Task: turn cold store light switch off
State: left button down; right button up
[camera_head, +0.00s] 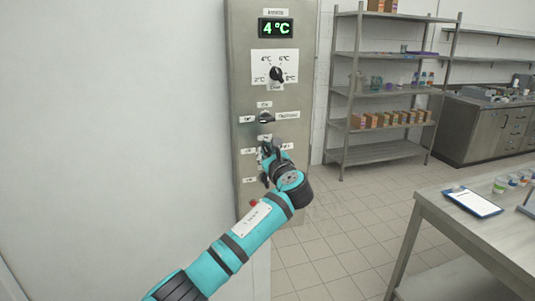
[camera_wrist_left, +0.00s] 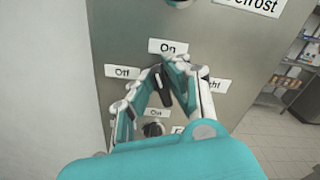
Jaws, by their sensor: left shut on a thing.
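The light switch (camera_wrist_left: 164,97) is a dark knob on the grey metal control panel (camera_head: 242,60). In the left wrist view, labels reading "On" (camera_wrist_left: 168,46) and "Off" (camera_wrist_left: 123,72) stand above and left of it, and a partly covered label ending in "ght" stands to the right. My left gripper (camera_wrist_left: 164,76) is shut on this knob, with one finger on each side. The knob's handle looks near upright, but the fingers partly hide it. In the head view my left gripper (camera_head: 268,153) is at the panel's lower half and hides the switch. My right gripper is not in view.
Above are a defrost knob (camera_head: 266,118), a temperature dial (camera_head: 277,74) and a display (camera_head: 275,27) reading 4 °C. Another dark knob (camera_wrist_left: 153,129) sits just below the gripper. A metal shelf (camera_head: 385,93) and a table (camera_head: 470,225) stand to the right.

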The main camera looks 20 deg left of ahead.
pick_arm(q)
jog(key=n, duration=0.1)
jog(key=n+b, duration=0.1)
jog(key=n, duration=0.1)
jog(key=shift+s+a+f+n+b, duration=0.1)
jog(key=shift+f+n+b, duration=0.15)
jog(key=shift+n+b, duration=0.15)
jog(key=shift+a+f+n+b, duration=0.1)
jog(key=shift+f+n+b, duration=0.1)
jog(key=shift+n+b, duration=1.65)
jog(key=shift+a+f+n+b, duration=0.15)
jog(key=shift+n+b, duration=0.75)
jog(key=shift+n, duration=1.75)
jog(key=c, duration=1.4)
grip_release()
jog(key=shift+s, duration=0.1)
jog(key=shift+o, duration=0.2)
